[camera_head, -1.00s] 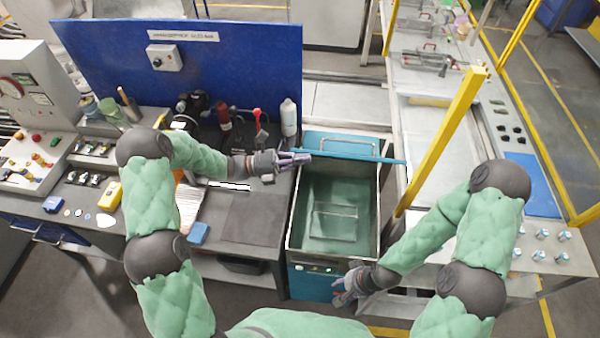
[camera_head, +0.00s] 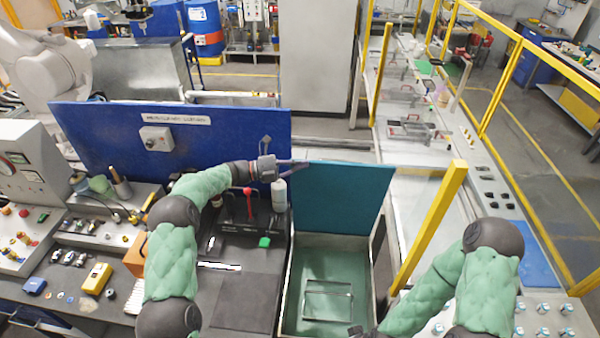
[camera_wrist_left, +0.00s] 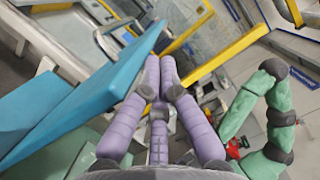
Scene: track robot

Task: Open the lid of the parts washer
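The parts washer (camera_head: 284,290) is an open-topped tub with a green inside and a wire frame on its floor. Its teal lid (camera_head: 345,200) stands raised, about upright, along the tub's far edge. My left gripper (camera_head: 298,164) is at the lid's upper left corner, its purple fingers lying along the edge. In the left wrist view, the fingertips (camera_wrist_left: 162,62) are together with nothing between them, close beside the lid (camera_wrist_left: 95,90); I cannot tell if they touch. My right gripper is mostly cut off at the bottom of the head view (camera_head: 364,332).
A workbench (camera_head: 245,300) with a white bottle (camera_head: 279,195) and small tools is on the left, before a blue panel (camera_head: 215,130). A yellow post (camera_head: 430,225) and a conveyor line stand right of the washer. The tub opening is clear.

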